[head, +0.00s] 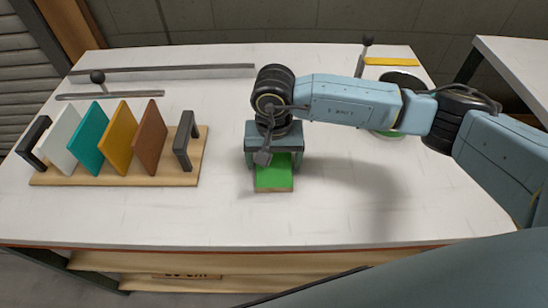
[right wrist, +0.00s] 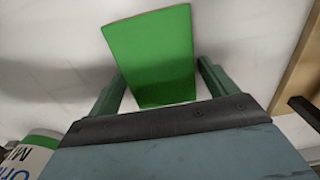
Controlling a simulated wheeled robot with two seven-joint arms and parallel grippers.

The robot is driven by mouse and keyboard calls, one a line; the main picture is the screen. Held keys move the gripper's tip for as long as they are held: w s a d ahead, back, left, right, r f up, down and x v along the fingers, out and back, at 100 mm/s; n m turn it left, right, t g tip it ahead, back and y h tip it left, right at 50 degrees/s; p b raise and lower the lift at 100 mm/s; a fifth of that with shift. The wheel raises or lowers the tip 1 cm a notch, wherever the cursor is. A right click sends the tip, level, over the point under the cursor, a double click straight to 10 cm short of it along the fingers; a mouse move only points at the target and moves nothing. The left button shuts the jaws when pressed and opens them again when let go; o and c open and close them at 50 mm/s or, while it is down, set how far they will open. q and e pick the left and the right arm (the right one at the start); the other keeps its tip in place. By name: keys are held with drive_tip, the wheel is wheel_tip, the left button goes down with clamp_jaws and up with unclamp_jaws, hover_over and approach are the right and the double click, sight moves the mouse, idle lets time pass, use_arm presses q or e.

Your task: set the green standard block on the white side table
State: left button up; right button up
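The green standard block (head: 274,175) is a flat green panel with a brown edge, near the middle of the main table. Its green face also fills the middle of the right wrist view (right wrist: 158,55). My right gripper (head: 274,165) is above it, pointing down, with one finger at each side of the panel. In the right wrist view the fingers (right wrist: 160,82) are spread, with the panel between or just beyond them; contact is not clear. The white side table (head: 515,62) is at the upper right, apart from the main table. My left gripper is not in view.
A wooden rack (head: 110,179) at the left holds white, teal, yellow and brown panels between dark end handles. Grey metal strips (head: 170,72) lie at the back. A round container (head: 393,135) stands behind my right arm. The front right of the main table (head: 420,215) is clear.

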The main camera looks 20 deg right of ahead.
sight(274, 162)
drive_tip(key=shift+o, duration=0.6)
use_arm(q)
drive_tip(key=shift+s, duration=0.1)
use_arm(e)
drive_tip(key=shift+r, duration=0.2)
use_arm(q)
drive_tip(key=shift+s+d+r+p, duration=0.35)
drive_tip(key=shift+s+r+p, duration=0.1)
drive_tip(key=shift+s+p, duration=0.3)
use_arm(e)
wheel_tip(274, 162, up, 12)
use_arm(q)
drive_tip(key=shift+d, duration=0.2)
